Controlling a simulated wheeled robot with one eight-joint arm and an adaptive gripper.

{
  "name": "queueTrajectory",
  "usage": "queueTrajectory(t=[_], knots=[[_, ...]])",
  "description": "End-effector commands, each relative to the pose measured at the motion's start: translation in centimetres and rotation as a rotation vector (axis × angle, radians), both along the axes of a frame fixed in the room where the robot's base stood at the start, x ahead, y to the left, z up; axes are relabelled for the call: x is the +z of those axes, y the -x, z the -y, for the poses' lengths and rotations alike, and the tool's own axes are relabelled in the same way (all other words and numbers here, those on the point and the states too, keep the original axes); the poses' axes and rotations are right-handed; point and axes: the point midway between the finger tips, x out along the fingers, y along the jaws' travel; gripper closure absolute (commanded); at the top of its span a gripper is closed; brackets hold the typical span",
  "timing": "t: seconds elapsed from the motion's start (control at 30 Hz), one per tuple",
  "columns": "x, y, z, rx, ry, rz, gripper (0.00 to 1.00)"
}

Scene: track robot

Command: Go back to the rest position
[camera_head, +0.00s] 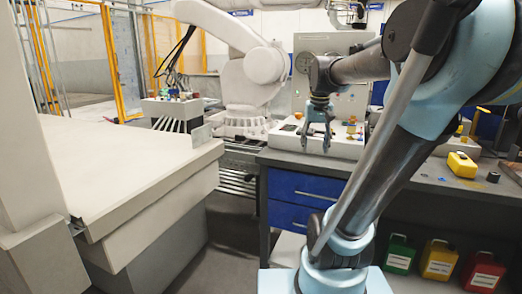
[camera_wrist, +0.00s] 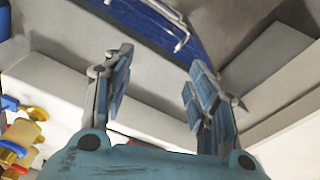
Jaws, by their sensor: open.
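My gripper (camera_head: 317,138) hangs down at the end of my blue and black arm in the head view, in front of a white panel box on the workbench. In the wrist view my gripper (camera_wrist: 165,95) shows two blue-grey fingers spread wide apart. Nothing is between them. No held object shows in either view.
A grey workbench (camera_head: 455,187) with blue drawers (camera_head: 305,190) stands at the centre and right. A yellow box (camera_head: 462,164) sits on it. Several coloured canisters (camera_head: 438,259) stand below. A pale counter (camera_head: 120,165) is at left, a white robot arm (camera_head: 255,75) behind. Dark floor lies between.

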Motion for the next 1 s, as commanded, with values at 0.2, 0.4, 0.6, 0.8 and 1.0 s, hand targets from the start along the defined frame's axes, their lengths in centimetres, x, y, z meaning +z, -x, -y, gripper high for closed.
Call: queueTrajectory(t=[0.2,0.4,0.6,0.8,1.0], knots=[[-6.0,6.1,0.0,0.019,0.003,0.027,0.47],[-11.9,10.9,0.0,0.034,0.006,0.052,0.47],[-16.7,14.1,0.0,0.048,0.008,0.071,0.47],[-18.6,15.3,0.0,0.052,0.009,0.078,0.47],[-18.6,15.3,0.0,0.052,0.009,0.079,0.47]])
